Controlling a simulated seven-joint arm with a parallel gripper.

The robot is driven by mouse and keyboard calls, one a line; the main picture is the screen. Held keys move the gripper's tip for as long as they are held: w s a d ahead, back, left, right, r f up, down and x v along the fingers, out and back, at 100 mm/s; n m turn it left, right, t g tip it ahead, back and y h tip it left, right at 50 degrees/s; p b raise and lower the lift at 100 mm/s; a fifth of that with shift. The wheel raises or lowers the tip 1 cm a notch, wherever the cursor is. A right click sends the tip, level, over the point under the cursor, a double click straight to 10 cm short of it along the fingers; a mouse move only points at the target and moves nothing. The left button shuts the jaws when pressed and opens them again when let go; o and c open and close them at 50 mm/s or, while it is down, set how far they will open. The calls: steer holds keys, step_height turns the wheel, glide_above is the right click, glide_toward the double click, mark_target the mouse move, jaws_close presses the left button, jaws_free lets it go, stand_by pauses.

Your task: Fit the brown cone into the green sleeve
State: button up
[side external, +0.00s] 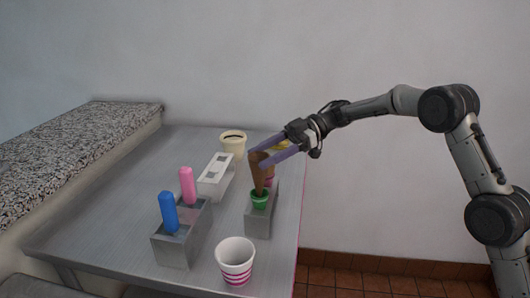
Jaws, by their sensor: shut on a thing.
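The brown cone (259,172) is held point down by my gripper (254,158) at the right side of the table. My gripper is shut on the cone's upper part, with its purple fingers reaching in from the right. The green sleeve (260,201) sits in the front of a grey holder block (259,224). The cone's lower tip is right at the sleeve's mouth in this view. I cannot tell how deep the tip sits in it, or whether they touch.
A grey block (173,250) holds a blue stick (168,212) and a pink stick (187,186) to the left. A white slotted holder (209,187) and a cream tub (233,138) stand behind. A pink-striped cup (236,256) stands in front. A pink item is partly hidden behind the cone.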

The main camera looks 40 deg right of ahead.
steer(key=shift+f, duration=3.3)
steer(key=o, duration=1.4)
steer(key=v, duration=1.4)
steer(key=shift+a, duration=0.1)
